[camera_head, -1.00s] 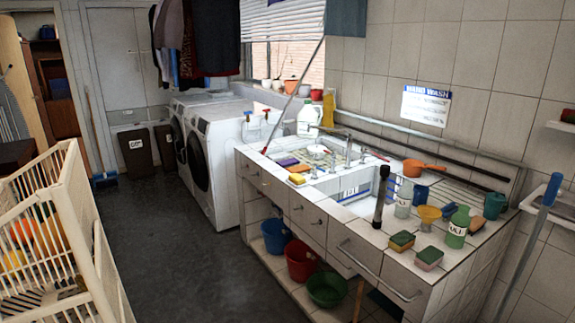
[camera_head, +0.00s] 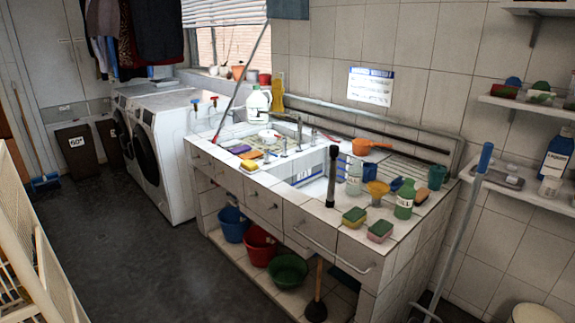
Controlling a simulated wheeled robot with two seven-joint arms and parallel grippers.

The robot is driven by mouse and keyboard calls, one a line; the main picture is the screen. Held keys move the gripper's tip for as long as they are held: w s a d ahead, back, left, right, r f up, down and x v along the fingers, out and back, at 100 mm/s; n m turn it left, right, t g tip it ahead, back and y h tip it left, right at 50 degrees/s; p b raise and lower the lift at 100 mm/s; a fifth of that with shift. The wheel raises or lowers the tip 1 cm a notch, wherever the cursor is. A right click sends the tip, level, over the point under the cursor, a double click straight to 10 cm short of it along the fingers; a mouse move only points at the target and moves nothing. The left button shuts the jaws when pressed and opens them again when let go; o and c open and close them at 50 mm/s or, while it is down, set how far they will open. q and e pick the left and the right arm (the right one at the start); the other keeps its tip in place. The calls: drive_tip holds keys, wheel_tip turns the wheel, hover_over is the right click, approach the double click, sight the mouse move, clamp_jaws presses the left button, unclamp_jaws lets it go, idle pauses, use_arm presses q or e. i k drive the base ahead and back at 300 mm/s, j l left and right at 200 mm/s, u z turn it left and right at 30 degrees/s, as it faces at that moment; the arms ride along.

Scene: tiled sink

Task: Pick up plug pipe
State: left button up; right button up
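Nothing in view is marked as the plug pipe, and I cannot tell which object it is. A dark upright cylinder (camera_head: 332,178) stands at the front edge of the sink basin (camera_head: 312,190). A plunger (camera_head: 316,308) with a wooden handle and dark cup stands upright below the counter, near the lower shelf's front edge. Neither of my grippers is in view, and nothing is seen being held.
Blue, red and green tubs (camera_head: 287,270) sit below. A blue-handled mop (camera_head: 462,220) leans at right. A pale slatted frame (camera_head: 35,245) stands at left. The dark floor (camera_head: 130,250) between is clear.

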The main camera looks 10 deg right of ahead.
sight(333, 152)
drive_tip(key=i+z, duration=0.15)
drive_tip(key=z, duration=0.45)
drive_tip(key=i+j+z, duration=0.4)
drive_tip(key=i+j, duration=0.15)
drive_tip(key=i, duration=0.15)
drive_tip(key=i+j+z, duration=0.35)
drive_tip(key=i+j, duration=0.25)
drive_tip(key=j, duration=0.15)
drive_tip(key=i+j, duration=0.75)
